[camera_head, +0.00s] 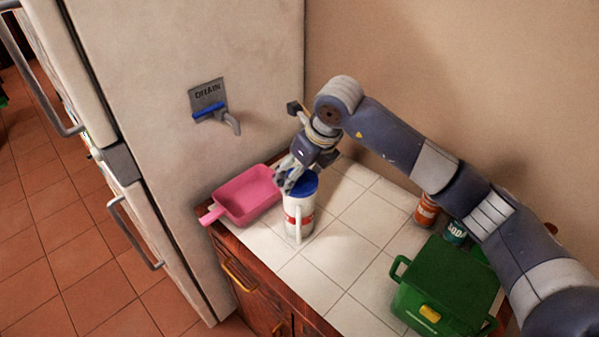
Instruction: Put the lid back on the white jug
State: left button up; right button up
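The white jug (299,218) stands upright on the tiled counter, with a red band around its body and its handle towards the front. The blue lid (305,184) shows at the jug's top. It looks level and in line with the rim, but I cannot tell whether it is seated or just above. My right gripper (285,184) comes down from above, its fingertips at the left part of the lid. The fingers partly cover the lid, so I cannot tell whether they grip it. My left gripper is not in view.
A pink tray (246,195) lies just left of the jug. A green lidded pot (447,288) stands at the front right. An orange-brown can (426,211) and a dark teal can (455,232) stand under my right arm. The tall fridge (190,50) bounds the left side.

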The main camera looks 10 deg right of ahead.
jog(key=shift+b, duration=0.3)
dwell(0.9)
jog(key=shift+f+b, duration=0.15)
jog(key=shift+b, duration=0.5)
dwell(0.9)
dwell(0.3)
jog(key=o, duration=1)
jog(key=shift+c, duration=0.2)
jog(key=shift+o, duration=0.5)
jog(key=shift+r+p, duration=1.65)
jog(key=shift+r, duration=1.9)
